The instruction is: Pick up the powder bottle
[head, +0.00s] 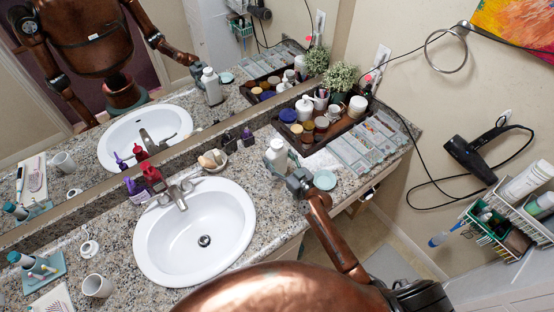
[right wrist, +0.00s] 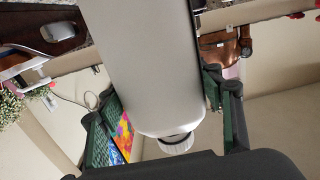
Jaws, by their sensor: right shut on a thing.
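The powder bottle (head: 276,153) is a white bottle with a pale cap, upright by the counter's back part, right of the sink. My right gripper (head: 286,170) is shut around its body, with the arm reaching in from the lower right. In the right wrist view the bottle (right wrist: 148,70) fills the middle, between the two dark green fingers of the gripper (right wrist: 160,98). Its white cap is at the lower end there. I cannot tell whether its base touches the counter. My left gripper is not in view.
A pale round dish (head: 325,180) lies just right of the gripper. A dark tray (head: 340,131) of jars and a clear organiser (head: 367,143) stand behind. The sink (head: 190,245), a small bowl (head: 213,160) and a red bottle (head: 152,176) are to the left. A mirror backs the counter.

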